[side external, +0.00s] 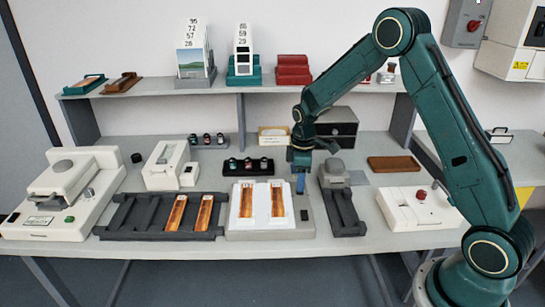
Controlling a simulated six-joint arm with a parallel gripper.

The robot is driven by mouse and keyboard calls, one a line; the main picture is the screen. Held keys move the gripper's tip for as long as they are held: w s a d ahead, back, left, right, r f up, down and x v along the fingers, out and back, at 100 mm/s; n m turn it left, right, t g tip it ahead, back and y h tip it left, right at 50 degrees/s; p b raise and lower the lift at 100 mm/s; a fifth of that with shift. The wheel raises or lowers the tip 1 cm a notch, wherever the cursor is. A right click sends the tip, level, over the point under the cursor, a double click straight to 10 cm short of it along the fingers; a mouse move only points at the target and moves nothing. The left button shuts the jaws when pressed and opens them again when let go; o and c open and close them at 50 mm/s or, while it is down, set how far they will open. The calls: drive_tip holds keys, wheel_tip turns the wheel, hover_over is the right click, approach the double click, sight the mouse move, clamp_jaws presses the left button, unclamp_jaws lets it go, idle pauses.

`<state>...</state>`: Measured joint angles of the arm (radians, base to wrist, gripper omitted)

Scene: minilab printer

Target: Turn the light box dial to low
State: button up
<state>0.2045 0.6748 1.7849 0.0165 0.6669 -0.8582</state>
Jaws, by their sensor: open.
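The light box (236,231) lies on the bench with a bright white panel and two orange film strips (247,200) on it. A small dark spot on its right margin, low down, looks like the dial (304,214); its pointer and setting are too small to read. My gripper (300,186) points down over the back right corner of the light box, behind the dial. It is open, and no object shows between its fingers. I cannot tell whether the fingertips touch anything.
A dark rack (124,219) with more orange strips lies left of the light box. Small bottles in a black holder (248,165) stand behind. A white box with a red knob (422,195) sits farther right.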

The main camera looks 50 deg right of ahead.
wheel_tip(320, 180, up, 11)
idle(0.4)
drive_tip(key=shift+s+a+r, duration=0.1)
drive_tip(key=s+a+r+m+t, duration=0.25)
drive_tip(key=s+a+r, duration=0.35)
drive_tip(key=s+r, duration=0.6)
drive_tip(key=s+a+m+t, duration=0.1)
drive_tip(key=s+a+m, duration=0.1)
drive_tip(key=s, duration=0.6)
drive_tip(key=s+a+m+t, duration=0.1)
drive_tip(key=s+m+t, duration=0.1)
drive_tip(key=s, duration=0.6)
drive_tip(key=shift+s+a+r+m, duration=0.2)
drive_tip(key=shift+a+r+m, duration=0.2)
drive_tip(key=shift+r+m, duration=0.05)
